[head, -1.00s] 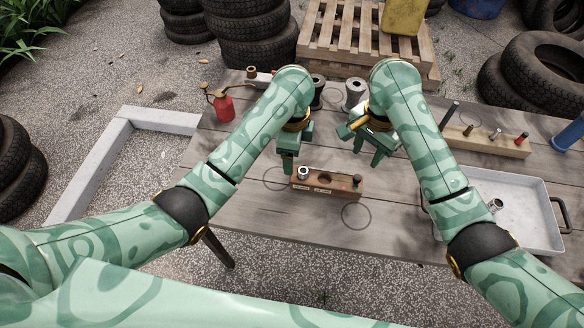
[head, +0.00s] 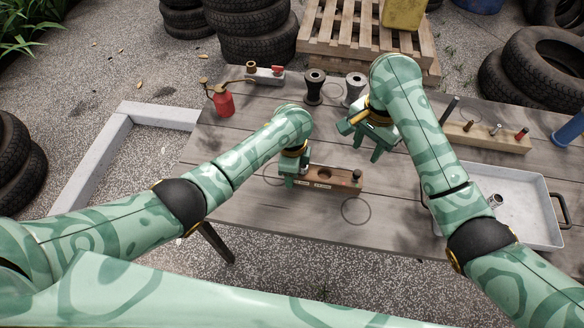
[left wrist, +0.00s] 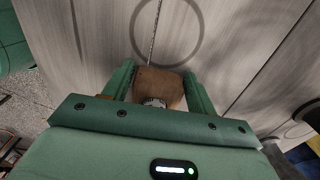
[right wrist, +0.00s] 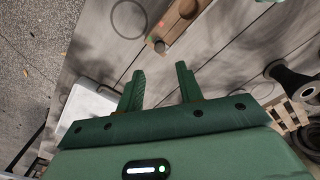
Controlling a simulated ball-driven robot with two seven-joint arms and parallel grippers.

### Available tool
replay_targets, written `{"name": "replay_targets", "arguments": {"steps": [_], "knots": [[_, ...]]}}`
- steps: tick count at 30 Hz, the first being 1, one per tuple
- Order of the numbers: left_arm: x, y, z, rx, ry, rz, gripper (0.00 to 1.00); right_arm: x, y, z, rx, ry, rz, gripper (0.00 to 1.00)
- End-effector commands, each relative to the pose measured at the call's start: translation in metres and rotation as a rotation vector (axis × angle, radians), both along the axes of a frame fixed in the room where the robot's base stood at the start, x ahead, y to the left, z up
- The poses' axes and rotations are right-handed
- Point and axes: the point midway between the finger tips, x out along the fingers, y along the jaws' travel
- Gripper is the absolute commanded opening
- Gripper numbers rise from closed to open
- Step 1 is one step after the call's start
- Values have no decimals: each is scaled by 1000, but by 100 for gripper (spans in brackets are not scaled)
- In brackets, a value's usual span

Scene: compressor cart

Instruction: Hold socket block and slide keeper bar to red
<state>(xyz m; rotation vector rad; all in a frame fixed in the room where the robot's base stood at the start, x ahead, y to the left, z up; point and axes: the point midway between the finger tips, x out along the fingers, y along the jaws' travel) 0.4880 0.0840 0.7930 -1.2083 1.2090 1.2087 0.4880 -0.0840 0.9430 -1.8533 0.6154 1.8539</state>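The brown wooden socket block (head: 336,185) lies on the table, with pale labels on its front, a dark round hole in its top and a dark knob (head: 357,176) at its right end. My left gripper (head: 287,181) is at the block's left end. My right gripper (head: 367,149) is open and empty above and behind the block's right end. It also shows in the right wrist view (right wrist: 160,80).
A grey tray (head: 525,225) is at the right, near a wooden rack (head: 485,141) of pins. A red oil can (head: 223,101), a grey fixture with a red part (head: 265,76) and two spools (head: 314,88) stand behind. The table (head: 290,218) in front of the block is clear.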

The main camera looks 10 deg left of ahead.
Motion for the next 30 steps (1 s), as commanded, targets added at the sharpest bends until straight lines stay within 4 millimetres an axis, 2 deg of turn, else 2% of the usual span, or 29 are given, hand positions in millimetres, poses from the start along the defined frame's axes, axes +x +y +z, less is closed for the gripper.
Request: {"name": "replay_targets", "arguments": {"steps": [1, 3, 5, 6, 9, 12, 14, 17, 18, 21, 22, 25, 30], "knots": [[0, 0, 0, 0, 0, 0, 43, 0, 0, 0, 0, 0, 0, 36], [0, 0, 0, 0, 0, 0, 24, 0, 0, 0, 0, 0, 0, 36], [0, 0, 0, 0, 0, 0, 21, 0, 0, 0, 0, 0, 0, 34], [0, 0, 0, 0, 0, 0, 21, 0, 0, 0, 0, 0, 0, 22], [0, 0, 0, 0, 0, 0, 21, 0, 0, 0, 0, 0, 0, 0], [0, 0, 0, 0, 0, 0, 21, 2, -2, 1, -4, -3, -3, 0], [0, 0, 0, 0, 0, 0, 21, 6, -14, 1, -20, -8, -17, 0], [0, 0, 0, -1, 0, 0, 21, 16, -58, -1, -43, -1, -94, 0], [0, 0, 0, -1, 0, 0, 21, 20, -77, -2, -26, 13, -167, 0], [0, 0, 0, -1, 0, 0, 21, 25, -108, -1, 66, 59, -408, 0], [0, 0, 0, -1, 0, 0, 21, 26, -111, 0, 103, 79, -485, 0], [0, 0, 0, -1, 0, 0, 21, 24, -96, 1, 194, 133, -625, 0], [0, 0, 0, -1, 0, 1, 21, 25, -92, 2, 209, 142, -672, 0]]}}
